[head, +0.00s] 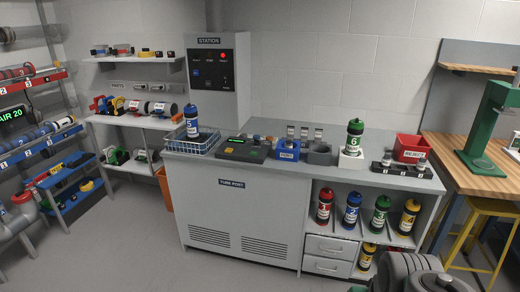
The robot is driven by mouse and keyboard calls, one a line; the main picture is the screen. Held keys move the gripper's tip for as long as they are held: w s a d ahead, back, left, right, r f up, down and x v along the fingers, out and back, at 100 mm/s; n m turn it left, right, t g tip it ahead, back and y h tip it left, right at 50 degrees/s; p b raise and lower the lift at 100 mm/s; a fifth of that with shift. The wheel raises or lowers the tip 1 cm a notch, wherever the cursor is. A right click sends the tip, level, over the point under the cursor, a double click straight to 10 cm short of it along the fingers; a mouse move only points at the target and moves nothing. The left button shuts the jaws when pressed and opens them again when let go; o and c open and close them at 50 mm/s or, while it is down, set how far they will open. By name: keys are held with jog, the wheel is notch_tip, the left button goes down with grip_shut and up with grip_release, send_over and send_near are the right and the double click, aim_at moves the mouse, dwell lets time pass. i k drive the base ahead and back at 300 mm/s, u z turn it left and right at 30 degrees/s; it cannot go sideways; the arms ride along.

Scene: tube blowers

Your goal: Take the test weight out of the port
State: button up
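I cannot single out the test weight with certainty. The grey cabinet front (231,215) bears the label TUBE PORT, and the grey STATION panel (215,85) rises behind it with a red light. A wire basket (178,143) sits on the counter below the panel. A blue-and-white canister marked 5 (193,124) stands upright in or at the basket. A green-and-white canister marked 6 (355,137) stands upright on a white block further right. Only rounded grey parts of my arm show at the bottom right; my gripper's fingers are not visible.
A dark device with a green display (243,150), a small blue bin (287,153), a grey holder (319,154) and a red bin (411,147) share the counter. Several canisters stand on the open shelf below. Shelving is at left, a wooden bench (470,160) at right. The floor in front is clear.

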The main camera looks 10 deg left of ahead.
aim_at(288, 145)
jog(key=z, duration=0.15)
jog(key=i, duration=2.05)
jog(key=u, duration=2.7)
jog(key=i, duration=0.5)
